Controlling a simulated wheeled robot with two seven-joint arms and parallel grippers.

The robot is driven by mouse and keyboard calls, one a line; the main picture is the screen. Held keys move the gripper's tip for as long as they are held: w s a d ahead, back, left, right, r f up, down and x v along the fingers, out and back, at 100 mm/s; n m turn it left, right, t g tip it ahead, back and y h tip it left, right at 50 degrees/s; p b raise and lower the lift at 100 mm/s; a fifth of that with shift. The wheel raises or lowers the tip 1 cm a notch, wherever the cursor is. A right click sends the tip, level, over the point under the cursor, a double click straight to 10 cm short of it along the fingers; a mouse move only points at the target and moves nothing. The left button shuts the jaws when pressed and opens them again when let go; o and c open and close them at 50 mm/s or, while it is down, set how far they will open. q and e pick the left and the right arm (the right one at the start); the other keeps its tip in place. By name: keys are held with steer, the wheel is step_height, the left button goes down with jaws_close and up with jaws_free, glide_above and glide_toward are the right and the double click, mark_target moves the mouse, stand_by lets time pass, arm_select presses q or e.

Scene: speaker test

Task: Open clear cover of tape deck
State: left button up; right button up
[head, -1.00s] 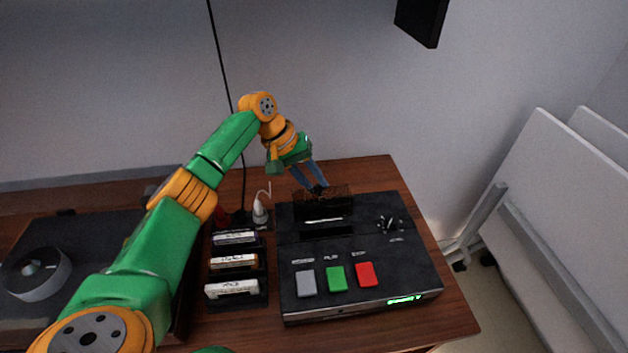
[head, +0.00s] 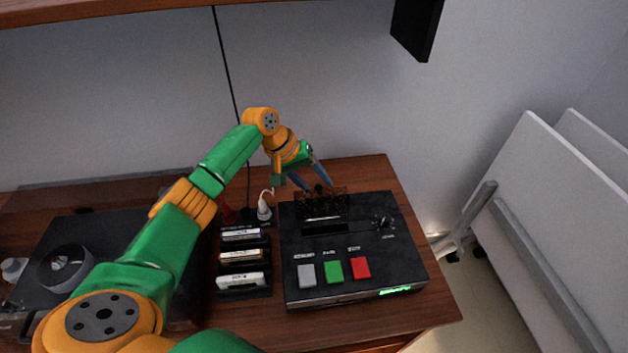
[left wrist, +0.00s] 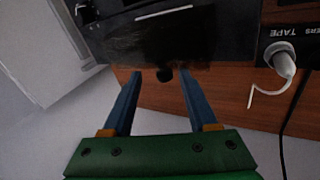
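The black tape deck (head: 395,255) sits on the wooden table, with grey, green and red buttons at its front. Its dark see-through cover (head: 322,204) is at the deck's rear and looks raised there; its exact angle is hard to tell. It also shows in the left wrist view as a scratched dark panel (left wrist: 185,38). My left gripper (head: 318,187) is behind the deck, at the cover's rear edge. In the left wrist view its blue fingers (left wrist: 160,74) are apart, with a small dark knob between the tips and nothing visibly gripped. My right gripper is out of view.
A rack of labelled cassettes (head: 242,257) stands left of the deck, with a white plug (head: 264,207) behind it. A dark device with a round reel (head: 66,268) is further left. White boards (head: 560,220) lean at the right. A shelf (head: 100,10) hangs above.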

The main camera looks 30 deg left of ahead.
arm_select(q)
steer(key=b+v, duration=0.1)
steer(key=v, duration=0.6)
